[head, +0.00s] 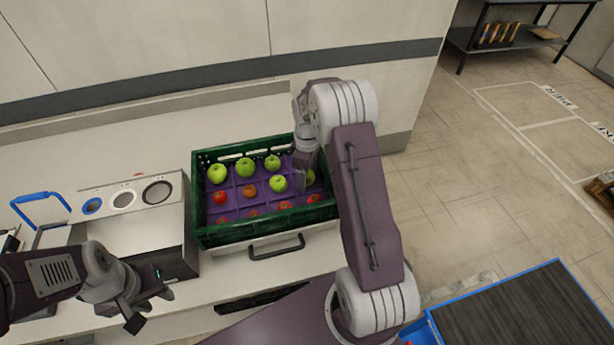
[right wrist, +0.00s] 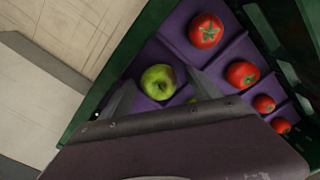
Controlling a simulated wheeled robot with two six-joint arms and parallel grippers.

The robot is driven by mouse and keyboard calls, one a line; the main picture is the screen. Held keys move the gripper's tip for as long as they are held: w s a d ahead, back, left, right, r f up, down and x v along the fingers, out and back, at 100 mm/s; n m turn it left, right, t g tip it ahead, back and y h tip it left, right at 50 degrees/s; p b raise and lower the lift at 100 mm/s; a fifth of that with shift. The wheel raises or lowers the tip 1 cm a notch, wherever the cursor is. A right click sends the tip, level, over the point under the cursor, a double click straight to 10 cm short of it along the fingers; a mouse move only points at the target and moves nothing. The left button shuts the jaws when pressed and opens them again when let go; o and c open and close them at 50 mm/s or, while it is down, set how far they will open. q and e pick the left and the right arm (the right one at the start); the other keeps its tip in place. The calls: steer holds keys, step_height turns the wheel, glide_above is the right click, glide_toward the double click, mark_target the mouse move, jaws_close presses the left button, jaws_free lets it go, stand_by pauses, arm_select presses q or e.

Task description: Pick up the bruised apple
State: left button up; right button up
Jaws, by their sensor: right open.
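A green crate (head: 265,229) with a purple divided insert holds several green apples and red tomatoes. My right gripper (head: 301,181) is open, low over the crate's right side. A green apple (head: 309,177) is partly hidden behind it. I cannot tell whether this is a bruise. Another green apple (head: 278,183) sits just left of the gripper. My left gripper (head: 149,307) is open and empty, away from the crate.
A grey device with round dials (head: 124,200) stands left of the crate. A blue handle (head: 40,205) is further left. The wall (head: 180,75) is close behind. A blue-edged dark conveyor (head: 525,310) lies at lower right. Crate walls surround the fruit closely.

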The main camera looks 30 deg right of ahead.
steer(key=shift+w+f, duration=0.1)
steer(key=shift+w, duration=0.05)
steer(key=c, duration=1.5)
